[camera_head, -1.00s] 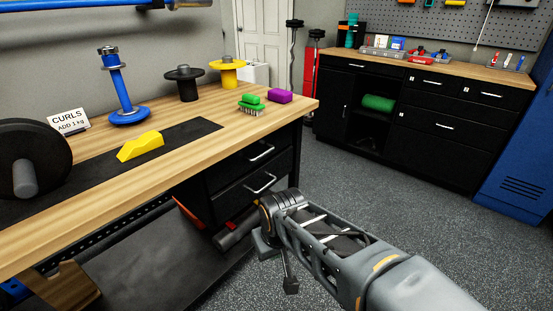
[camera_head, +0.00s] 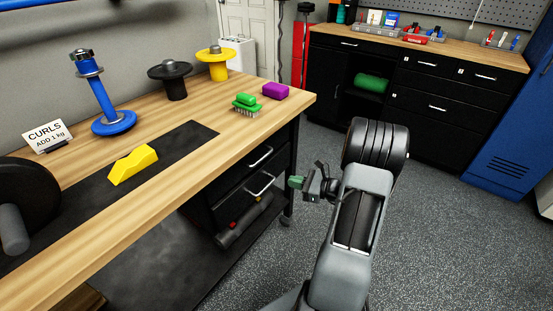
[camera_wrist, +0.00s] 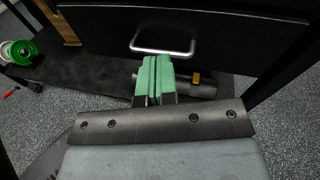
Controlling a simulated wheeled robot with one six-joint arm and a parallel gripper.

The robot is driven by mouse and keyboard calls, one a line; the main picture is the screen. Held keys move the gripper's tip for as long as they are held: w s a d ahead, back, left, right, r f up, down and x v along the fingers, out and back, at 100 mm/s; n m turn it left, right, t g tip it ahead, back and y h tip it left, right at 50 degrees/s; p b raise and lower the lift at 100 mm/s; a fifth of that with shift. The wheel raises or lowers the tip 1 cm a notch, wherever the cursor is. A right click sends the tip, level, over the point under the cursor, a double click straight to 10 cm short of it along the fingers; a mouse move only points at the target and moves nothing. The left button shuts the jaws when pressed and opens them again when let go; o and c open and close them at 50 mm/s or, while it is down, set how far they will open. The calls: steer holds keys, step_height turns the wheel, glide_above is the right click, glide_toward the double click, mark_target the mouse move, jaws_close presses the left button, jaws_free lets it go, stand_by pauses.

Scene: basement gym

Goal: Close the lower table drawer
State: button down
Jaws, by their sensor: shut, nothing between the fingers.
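The lower table drawer (camera_head: 236,206) is a black front with a silver bar handle (camera_head: 262,186), under the right end of the wooden workbench. Its front seems to stand slightly forward of the upper drawer (camera_head: 240,172); how far is hard to tell. In the wrist view a black drawer front (camera_wrist: 225,35) with a silver handle (camera_wrist: 180,52) fills the top. My gripper (camera_head: 296,182) is shut and empty, its green fingertips pointing at the drawer from the right. In the wrist view the fingertips (camera_wrist: 154,60) overlap the handle's lower edge; contact cannot be told.
A grey cylinder (camera_head: 235,230) lies on the low shelf beneath the drawers. The bench leg (camera_head: 288,190) stands beside the drawers. The speckled floor (camera_head: 430,240) to the right is open.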

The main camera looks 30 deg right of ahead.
steer(key=d+f+m+t+h, duration=0.1)
steer(key=d+m+t+h, duration=0.2)
steer(key=d+m, duration=0.15)
steer(key=b, duration=0.1)
glide_toward(271, 160)
steer(key=x, duration=0.7)
steer(key=shift+w+d+f, duration=0.1)
steer(key=shift+w+f, duration=0.2)
steer(key=shift+n+b+x, duration=0.25)
steer(key=shift+b+x, duration=0.1)
steer(key=shift+x, duration=0.5)
steer(key=shift+w+r, duration=0.15)
steer(key=shift+r, duration=0.2)
